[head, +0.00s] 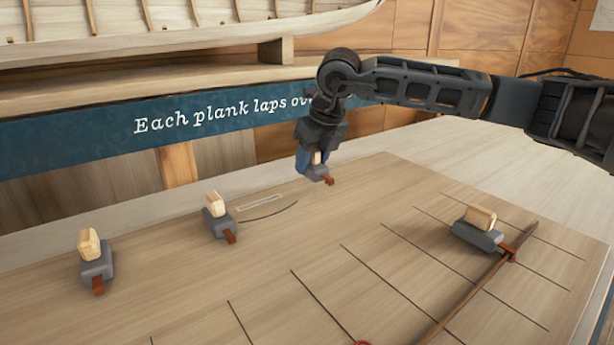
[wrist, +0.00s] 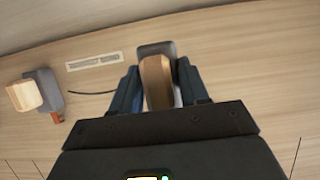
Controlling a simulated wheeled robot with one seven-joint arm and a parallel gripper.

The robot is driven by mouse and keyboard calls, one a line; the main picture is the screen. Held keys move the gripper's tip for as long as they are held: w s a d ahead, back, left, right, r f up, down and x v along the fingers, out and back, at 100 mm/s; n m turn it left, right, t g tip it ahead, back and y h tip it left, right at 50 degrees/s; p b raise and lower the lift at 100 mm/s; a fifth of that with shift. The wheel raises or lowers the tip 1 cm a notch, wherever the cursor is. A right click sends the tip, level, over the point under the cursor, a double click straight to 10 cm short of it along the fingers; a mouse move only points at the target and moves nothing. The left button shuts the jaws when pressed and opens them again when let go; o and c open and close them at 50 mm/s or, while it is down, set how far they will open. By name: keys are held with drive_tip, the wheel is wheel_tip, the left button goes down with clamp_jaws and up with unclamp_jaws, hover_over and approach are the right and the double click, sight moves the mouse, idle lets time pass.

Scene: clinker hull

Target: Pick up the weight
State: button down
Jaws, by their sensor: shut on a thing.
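My gripper (head: 314,162) is shut on the wooden knob of a grey weight (head: 317,174) with a reddish-brown hook at its front. In the wrist view the held weight (wrist: 156,50) shows between the two blue fingers of my gripper (wrist: 158,88). In the head view it appears over the back of the board, and I cannot tell clearly whether its base touches the board. Three more such weights are on the board: one at the far left (head: 96,270), one left of centre (head: 222,226), also in the wrist view (wrist: 45,88), and one at the right (head: 478,238).
The wooden board (head: 190,290) has a grid of dark lines. A thin brown batten (head: 478,290) crosses it beside the right weight. A pale label (head: 260,203) and a thin dark curve lie near the back. A blue lettered panel (head: 100,138) and a boat hull (head: 150,20) stand behind.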

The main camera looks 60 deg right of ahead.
drive_tip(key=s+d+r+b, duration=0.1)
drive_tip(key=s+d+r, duration=0.5)
drive_tip(key=d, duration=0.2)
drive_tip(key=shift+s+d+r, duration=0.15)
drive_tip(key=shift+d+r, duration=0.05)
drive_tip(key=shift+r, duration=0.15)
